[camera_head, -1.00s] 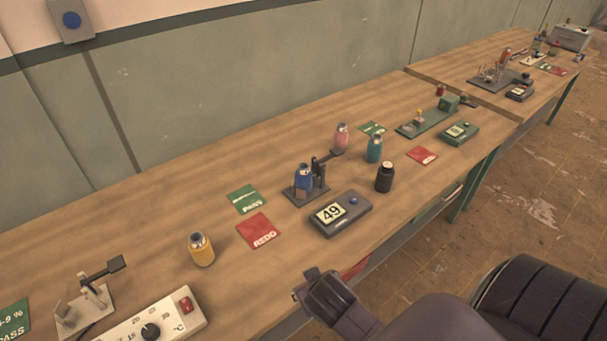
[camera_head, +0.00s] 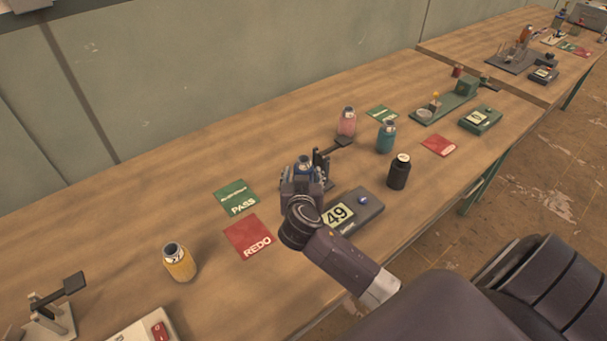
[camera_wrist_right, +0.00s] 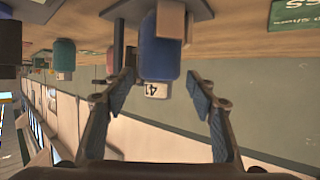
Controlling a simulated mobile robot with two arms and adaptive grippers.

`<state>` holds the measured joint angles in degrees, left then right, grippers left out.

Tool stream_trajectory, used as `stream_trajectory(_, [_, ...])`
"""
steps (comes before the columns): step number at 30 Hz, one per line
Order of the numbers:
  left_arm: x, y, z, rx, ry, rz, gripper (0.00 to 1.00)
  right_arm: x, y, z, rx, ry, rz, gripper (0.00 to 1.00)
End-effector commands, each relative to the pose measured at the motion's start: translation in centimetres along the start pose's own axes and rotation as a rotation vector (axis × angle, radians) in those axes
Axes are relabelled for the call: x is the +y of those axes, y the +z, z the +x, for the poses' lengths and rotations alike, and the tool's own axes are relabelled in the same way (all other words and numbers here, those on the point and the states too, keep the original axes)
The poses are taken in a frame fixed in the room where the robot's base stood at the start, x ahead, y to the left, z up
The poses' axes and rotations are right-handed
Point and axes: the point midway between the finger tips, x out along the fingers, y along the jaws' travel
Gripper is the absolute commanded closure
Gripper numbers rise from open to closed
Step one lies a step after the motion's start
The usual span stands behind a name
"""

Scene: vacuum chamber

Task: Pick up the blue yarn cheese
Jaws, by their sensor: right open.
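The blue yarn cheese (camera_head: 305,168) stands upright on a small dark stand with a lever, on the workbench; in the head view it is partly hidden by my right gripper (camera_head: 299,184). In the right wrist view, which is upside down, the blue cheese (camera_wrist_right: 160,52) shows ahead between the two spread fingers of my right gripper (camera_wrist_right: 160,80). Both fingers stand apart with a gap on each side, and the gripper is open and empty. Whether the fingertips reach beside the cheese is hard to tell. My left gripper is not in view.
A grey display box reading 49 (camera_head: 353,209) sits right beside the stand. Pink (camera_head: 346,122), teal (camera_head: 386,137) and black (camera_head: 399,173) cheeses stand behind and to the right. A yellow cheese (camera_head: 179,262), a green PASS card (camera_head: 234,197) and a red REDO card (camera_head: 247,236) lie left.

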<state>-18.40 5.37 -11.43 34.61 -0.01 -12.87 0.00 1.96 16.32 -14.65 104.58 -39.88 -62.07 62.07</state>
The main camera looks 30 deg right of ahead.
Motion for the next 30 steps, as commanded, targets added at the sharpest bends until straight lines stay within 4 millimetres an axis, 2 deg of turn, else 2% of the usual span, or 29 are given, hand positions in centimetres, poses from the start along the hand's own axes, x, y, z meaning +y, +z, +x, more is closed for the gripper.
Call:
stream_trajectory(4, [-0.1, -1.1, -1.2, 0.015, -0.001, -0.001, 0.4, 0.1, -0.3, 1.9, 0.001, 0.002, -0.005, 0.48])
stream_trajectory(9, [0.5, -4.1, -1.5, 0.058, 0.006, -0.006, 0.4, 0.1, 0.0, 3.8, -0.001, 0.001, -0.002, 0.48])
stream_trajectory(11, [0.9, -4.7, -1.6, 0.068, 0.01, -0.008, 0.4, 0.1, 0.1, 4.1, -0.002, 0.001, -0.002, 0.48])
stream_trajectory(14, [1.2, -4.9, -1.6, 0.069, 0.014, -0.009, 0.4, 0.1, 0.1, 4.3, -0.002, -0.001, -0.001, 0.48])
stream_trajectory(19, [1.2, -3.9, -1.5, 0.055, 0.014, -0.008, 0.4, 0.1, 0.2, 4.3, -0.002, -0.001, -0.001, 0.48])
stream_trajectory(24, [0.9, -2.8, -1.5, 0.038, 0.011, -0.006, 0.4, 0.1, 0.2, 4.3, -0.002, 0.0, -0.001, 0.67])
stream_trajectory(30, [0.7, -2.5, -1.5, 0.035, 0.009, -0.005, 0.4, 0.1, 0.1, 4.3, -0.001, 0.0, -0.001, 0.89])
